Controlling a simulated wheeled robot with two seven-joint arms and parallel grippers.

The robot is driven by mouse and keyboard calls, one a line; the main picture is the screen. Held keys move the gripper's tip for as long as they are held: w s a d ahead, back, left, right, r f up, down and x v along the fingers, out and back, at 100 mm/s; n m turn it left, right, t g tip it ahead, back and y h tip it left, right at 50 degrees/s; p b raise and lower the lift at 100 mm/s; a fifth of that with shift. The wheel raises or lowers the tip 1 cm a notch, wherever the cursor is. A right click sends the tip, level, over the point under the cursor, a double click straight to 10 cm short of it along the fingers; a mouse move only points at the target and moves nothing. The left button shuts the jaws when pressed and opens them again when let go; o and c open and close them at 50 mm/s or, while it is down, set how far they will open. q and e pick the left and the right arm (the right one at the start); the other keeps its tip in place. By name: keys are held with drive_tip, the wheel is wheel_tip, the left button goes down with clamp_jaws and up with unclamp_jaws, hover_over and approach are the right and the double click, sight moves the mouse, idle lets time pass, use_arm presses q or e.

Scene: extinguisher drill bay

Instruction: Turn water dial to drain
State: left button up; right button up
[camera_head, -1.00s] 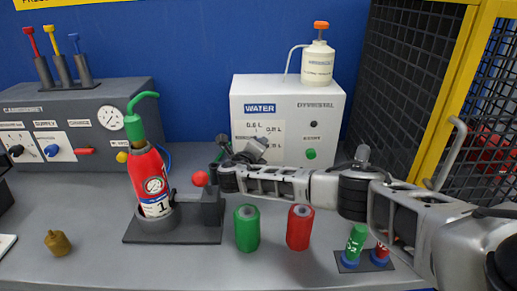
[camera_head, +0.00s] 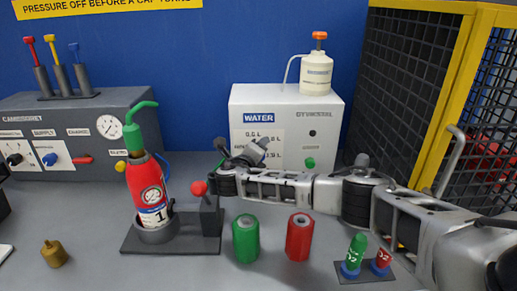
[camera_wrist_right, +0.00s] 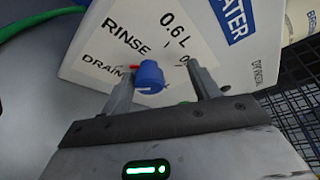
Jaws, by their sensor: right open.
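The water dial is a blue knob (camera_wrist_right: 150,76) on the white water box's front face, seen in the right wrist view. A white mark shows on the knob and a small red mark beside it. Printed labels RINSE, DRAIN and 0.6 L stand around it, DRAIN to its left. My right gripper (camera_wrist_right: 163,82) is open, with a finger on each side of the knob, the knob nearer the left finger. I cannot tell whether a finger touches it. In the head view my right gripper (camera_head: 259,147) is at the front of the water box (camera_head: 325,105) and hides the dial. My left gripper is not in view.
A red extinguisher (camera_head: 148,190) stands in a dark holder left of my right arm. A green cylinder (camera_head: 246,238) and a red cylinder (camera_head: 299,237) stand below the arm. A grey panel (camera_head: 90,110) is at left, a mesh cage (camera_head: 420,80) at right. A white bottle (camera_head: 316,71) tops the box.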

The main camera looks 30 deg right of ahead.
drive_tip(key=s+a+r, duration=0.7)
drive_tip(key=s+r, duration=0.4)
drive_tip(key=s, duration=0.1)
